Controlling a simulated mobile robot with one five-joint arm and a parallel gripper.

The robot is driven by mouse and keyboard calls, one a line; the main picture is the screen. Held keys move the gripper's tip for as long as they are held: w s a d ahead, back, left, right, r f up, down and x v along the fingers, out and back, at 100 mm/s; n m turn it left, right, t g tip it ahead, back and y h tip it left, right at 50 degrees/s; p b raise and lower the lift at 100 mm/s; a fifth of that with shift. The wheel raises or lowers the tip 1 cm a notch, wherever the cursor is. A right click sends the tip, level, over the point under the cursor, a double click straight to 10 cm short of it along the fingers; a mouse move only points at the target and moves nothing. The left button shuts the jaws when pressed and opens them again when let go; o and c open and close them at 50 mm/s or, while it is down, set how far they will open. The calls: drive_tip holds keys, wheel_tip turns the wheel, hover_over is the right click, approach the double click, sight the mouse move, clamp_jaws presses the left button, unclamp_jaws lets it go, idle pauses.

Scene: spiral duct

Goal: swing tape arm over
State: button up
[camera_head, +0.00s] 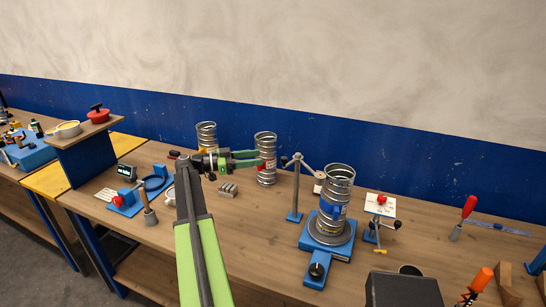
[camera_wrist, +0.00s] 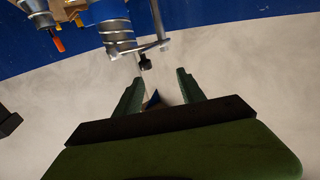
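The tape arm (camera_head: 308,167) is a grey bar on a slim post with a blue foot. Its free end, with a small pale piece (camera_head: 318,188), points right toward a spiral metal duct (camera_head: 335,195) with a blue patch, upright on a blue turntable (camera_head: 328,240). In the head view my gripper (camera_head: 260,158) is left of the post, apart from it, overlapping a second duct (camera_head: 266,170) behind it. In the wrist view the green fingers of my gripper (camera_wrist: 158,88) are spread with no object visibly held. The tape arm (camera_wrist: 150,48) shows beyond them, beside a duct (camera_wrist: 115,25).
A third duct (camera_head: 206,135) stands at the back. Grey blocks (camera_head: 228,190) lie below my gripper. A red-knobbed stand (camera_head: 381,205) and a red-handled tool (camera_head: 464,215) are on the right. A dark box (camera_head: 403,290) is at the front.

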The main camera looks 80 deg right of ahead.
drive_tip(key=v, duration=0.5)
drive_tip(key=shift+w, duration=0.2)
drive_tip(key=w+a+n+t+h, duration=0.1)
drive_tip(key=w+a+n+h, duration=0.3)
drive_tip(key=w, duration=0.7)
drive_tip(key=w+a+f+n+t+b, duration=0.15)
drive_tip(key=w+a+f+t, duration=0.3)
drive_tip(key=w+a, duration=0.55)
drive_tip(key=w+a+f+n+t, duration=0.3)
drive_tip(key=w+a+f, duration=0.2)
drive_tip(key=w+a, duration=0.5)
drive_tip(key=a+f+n+t+y, duration=0.2)
drive_tip(key=a+f+n, duration=0.3)
drive_tip(key=a, duration=1)
drive_tip(key=a+f+n+t+y, duration=0.3)
drive_tip(key=a+f+n+y, duration=0.2)
drive_tip(key=a+n, duration=0.5)
drive_tip(key=a+f+n+t+y, duration=0.3)
drive_tip(key=a+f+n, duration=0.3)
drive_tip(key=a, duration=1.4)
drive_tip(key=shift+w+f+n+y, duration=0.15)
drive_tip(key=shift+n+y, duration=0.55)
drive_tip(key=shift+n, duration=0.15)
